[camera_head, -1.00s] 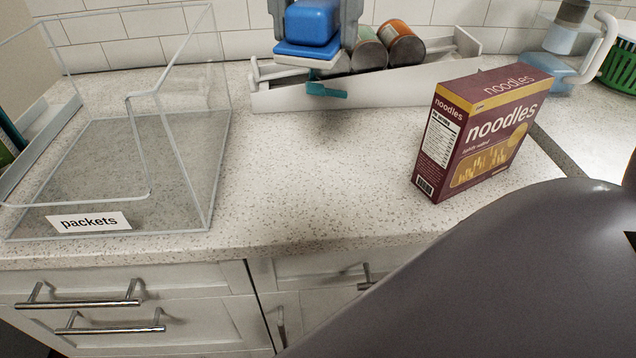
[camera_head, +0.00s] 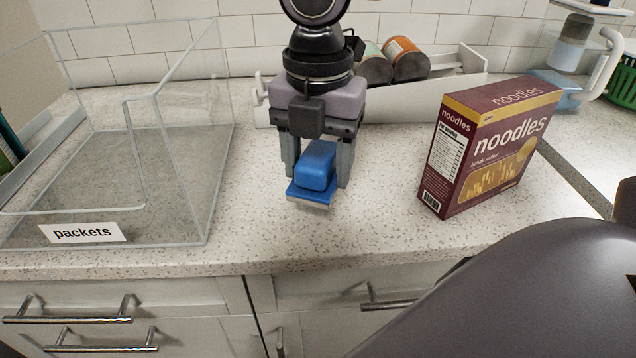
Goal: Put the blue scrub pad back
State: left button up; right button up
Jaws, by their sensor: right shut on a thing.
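The blue scrub pad (camera_head: 317,166) is a small blue block with a flat blue base and a pale underside. My right gripper (camera_head: 318,168) is shut on it, one finger at each side, and points down over the middle of the counter. The pad hangs tilted between the fingers; whether its lower edge touches the counter is hard to tell. My left gripper is not in view.
A clear open bin labelled "packets" (camera_head: 82,232) stands at left, empty. A maroon noodles box (camera_head: 490,150) stands at right. Behind the gripper, a white tray (camera_head: 430,97) holds two cans (camera_head: 404,58). The counter (camera_head: 375,225) between bin and box is clear.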

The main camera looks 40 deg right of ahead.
aim_at(318, 182)
jog(key=shift+f, duration=1.9)
jog(key=shift+f+b, duration=0.15)
jog(key=shift+b, duration=0.25)
jog(key=o, duration=1)
jog(key=shift+r+p, duration=0.35)
jog(key=shift+p, duration=0.15)
notch_tip(318, 182, up, 12)
jog(key=shift+f+p, duration=0.15)
jog(key=shift+p, duration=0.2)
